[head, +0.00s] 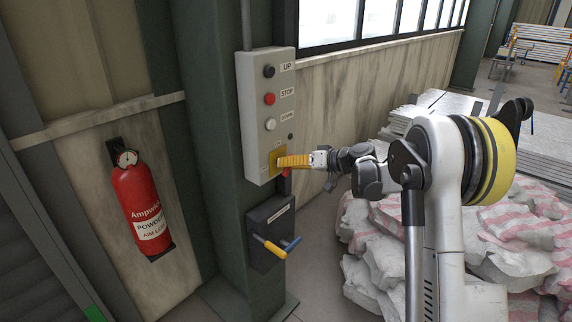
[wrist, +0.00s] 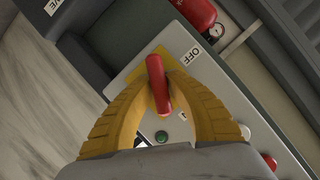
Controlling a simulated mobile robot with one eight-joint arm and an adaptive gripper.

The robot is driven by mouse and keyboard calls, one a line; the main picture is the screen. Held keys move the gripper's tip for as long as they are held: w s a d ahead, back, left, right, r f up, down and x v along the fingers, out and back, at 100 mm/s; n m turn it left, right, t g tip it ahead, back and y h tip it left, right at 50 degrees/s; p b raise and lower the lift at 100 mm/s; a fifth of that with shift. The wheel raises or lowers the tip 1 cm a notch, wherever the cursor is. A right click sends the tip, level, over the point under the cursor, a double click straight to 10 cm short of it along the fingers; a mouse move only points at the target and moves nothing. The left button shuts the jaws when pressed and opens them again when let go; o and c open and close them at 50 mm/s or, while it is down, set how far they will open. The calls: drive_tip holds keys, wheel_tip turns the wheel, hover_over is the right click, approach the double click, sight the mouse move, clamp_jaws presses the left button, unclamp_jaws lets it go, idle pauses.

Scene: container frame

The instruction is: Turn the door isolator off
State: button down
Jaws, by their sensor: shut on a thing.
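The door isolator is a red handle (wrist: 157,85) on a yellow plate (head: 272,158), low on the grey control box (head: 255,120). My gripper (head: 283,162) reaches it from the right, with its yellow fingers at the plate. In the wrist view my gripper (wrist: 156,88) has a finger on each side of the red handle and is shut on it. The handle stands nearly upright in that picture. An OFF label (wrist: 191,54) lies to its upper right. The fingers hide most of the handle in the head view, and part of the plate.
UP, STOP and DOWN buttons sit above the isolator; the STOP button (head: 269,99) is red. A dark box (head: 262,225) with yellow and blue handles is below. A fire extinguisher (head: 139,205) hangs left. Sacks (head: 385,255) are piled at the right behind my arm.

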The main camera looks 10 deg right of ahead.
drive_tip(key=m, duration=0.1)
drive_tip(key=m+y, duration=0.1)
drive_tip(key=m+y+b, duration=0.1)
drive_tip(key=m, duration=0.1)
drive_tip(key=shift+f+g, duration=0.25)
drive_tip(key=shift+g, duration=0.05)
drive_tip(key=m+y, duration=0.1)
drive_tip(key=m, duration=0.1)
drive_tip(key=m+y+b, duration=0.1)
drive_tip(key=m, duration=0.1)
drive_tip(key=shift+m+y, duration=0.3)
drive_tip(key=shift+m, duration=0.1)
drive_tip(key=shift+a, duration=0.1)
drive_tip(key=c, duration=1.3)
unclamp_jaws()
drive_tip(key=shift+r, duration=0.1)
drive_tip(key=v, duration=1.2)
drive_tip(key=shift+s, duration=0.15)
